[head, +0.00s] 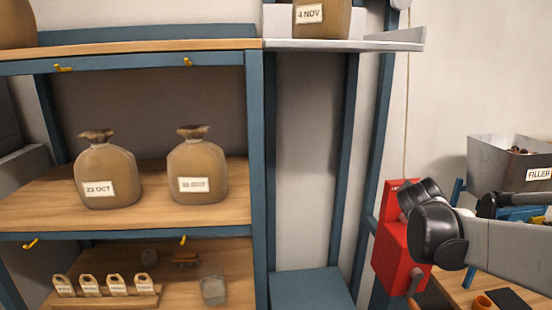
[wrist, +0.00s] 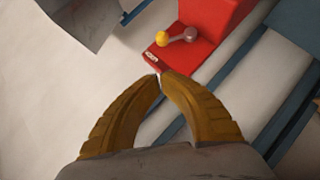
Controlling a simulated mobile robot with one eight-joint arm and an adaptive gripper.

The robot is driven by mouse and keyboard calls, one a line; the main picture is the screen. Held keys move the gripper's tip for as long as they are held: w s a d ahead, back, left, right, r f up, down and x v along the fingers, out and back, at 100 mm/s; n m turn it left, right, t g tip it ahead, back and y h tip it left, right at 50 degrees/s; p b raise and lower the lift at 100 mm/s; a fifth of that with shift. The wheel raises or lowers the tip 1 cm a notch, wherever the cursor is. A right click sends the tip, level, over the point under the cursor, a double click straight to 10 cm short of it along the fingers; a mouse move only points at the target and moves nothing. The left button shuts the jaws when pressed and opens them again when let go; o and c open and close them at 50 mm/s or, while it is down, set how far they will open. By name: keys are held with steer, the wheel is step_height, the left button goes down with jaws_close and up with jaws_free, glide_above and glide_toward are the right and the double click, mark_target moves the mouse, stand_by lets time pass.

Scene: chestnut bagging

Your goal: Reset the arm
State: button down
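My gripper (wrist: 161,76) shows in the wrist view as two ridged ochre fingers. Their tips come together, with nothing seen held between them. Behind the tips is a red box-like device (wrist: 205,30) with a small lever that has a yellow knob (wrist: 162,38); the fingers appear apart from it, though the distance is hard to judge. In the head view my arm (head: 500,248) reaches in from the right edge, and its black joint covers part of the red device (head: 394,262). I cannot make out the fingers in the head view.
A blue-framed shelf (head: 258,150) holds tied sacks, one sack labelled 23 OCT (head: 108,175). Small tags (head: 115,284) stand on the lower board. A grey FILLER hopper (head: 490,155) is at the right above a workbench (head: 465,292). A sack labelled 4 NOV (head: 322,18) stands on the upper ledge.

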steer(key=s+a+f+m+g+y+b, duration=0.2)
steer(key=s+a+f+b, duration=0.3)
steer(key=s+a+f, duration=0.7)
steer(key=s+a+f+m+g+y+b, duration=0.2)
steer(key=s+a+f+y+b, duration=0.3)
steer(key=s+a+f, duration=0.7)
steer(key=s+m+b, duration=0.1)
steer(key=s, duration=0.3)
steer(key=shift+s, duration=0.3)
steer(key=shift+f, duration=0.1)
